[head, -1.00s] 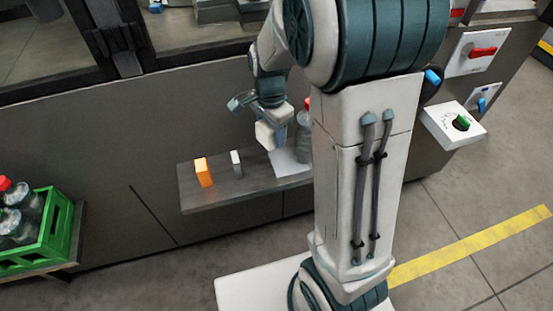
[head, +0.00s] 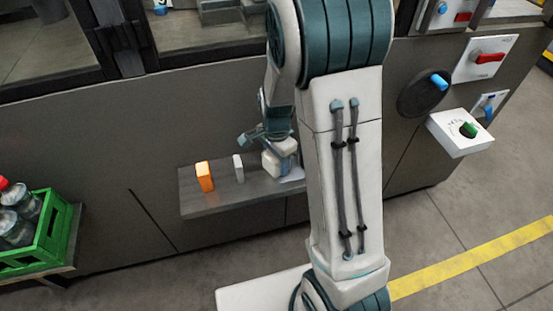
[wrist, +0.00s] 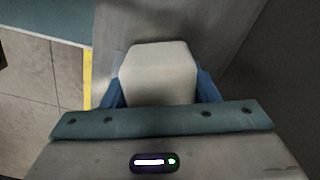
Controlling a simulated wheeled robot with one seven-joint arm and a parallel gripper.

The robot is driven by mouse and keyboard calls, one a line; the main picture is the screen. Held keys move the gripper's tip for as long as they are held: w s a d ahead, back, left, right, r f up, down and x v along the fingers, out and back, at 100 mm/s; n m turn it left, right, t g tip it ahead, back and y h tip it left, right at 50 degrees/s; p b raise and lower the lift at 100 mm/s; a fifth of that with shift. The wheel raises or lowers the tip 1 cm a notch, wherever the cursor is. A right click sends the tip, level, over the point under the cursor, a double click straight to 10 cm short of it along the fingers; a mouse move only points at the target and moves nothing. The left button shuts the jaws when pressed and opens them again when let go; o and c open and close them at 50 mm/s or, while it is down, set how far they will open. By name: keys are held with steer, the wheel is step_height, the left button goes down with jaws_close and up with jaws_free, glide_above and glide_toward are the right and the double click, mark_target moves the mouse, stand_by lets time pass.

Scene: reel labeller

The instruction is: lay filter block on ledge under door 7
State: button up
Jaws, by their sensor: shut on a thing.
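My gripper (head: 278,162) is low over the right part of the grey ledge (head: 215,202), partly hidden behind my arm in the head view. It is shut on a pale, off-white block, the filter block (head: 269,164). In the wrist view the filter block (wrist: 158,75) sits between the blue fingers of my gripper (wrist: 160,92). The block is at or just above the ledge surface; I cannot tell whether it touches. I cannot read any door number.
An orange block (head: 204,176) and a slim grey-white block (head: 238,168) stand on the ledge, left of my gripper. A white sheet (head: 293,174) lies at its right. A green crate with bottles (head: 45,235) is far left. Switches and a dial (head: 425,93) are at right.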

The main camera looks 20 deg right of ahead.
steer(key=shift+f, duration=0.2)
steer(key=o, duration=1)
step_height(320, 180, up, 12)
steer(key=p, duration=0.2)
steer(key=shift+f+p, duration=0.15)
steer(key=shift+p, duration=0.2)
steer(key=shift+s+r+n, duration=0.25)
steer(key=shift+r+n, duration=0.05)
steer(key=shift+r, duration=0.3)
steer(key=s+r+n, duration=0.1)
steer(key=s+n, duration=0.3)
steer(key=s, duration=0.1)
steer(key=s+r+n+t, duration=0.1)
steer(key=s+r+n, duration=0.1)
steer(key=s+n, duration=0.2)
steer(key=s+r+n, duration=0.2)
steer(key=s+n, duration=0.3)
steer(key=s, duration=0.1)
steer(key=shift+d+t, duration=0.1)
steer(key=shift+t, duration=0.3)
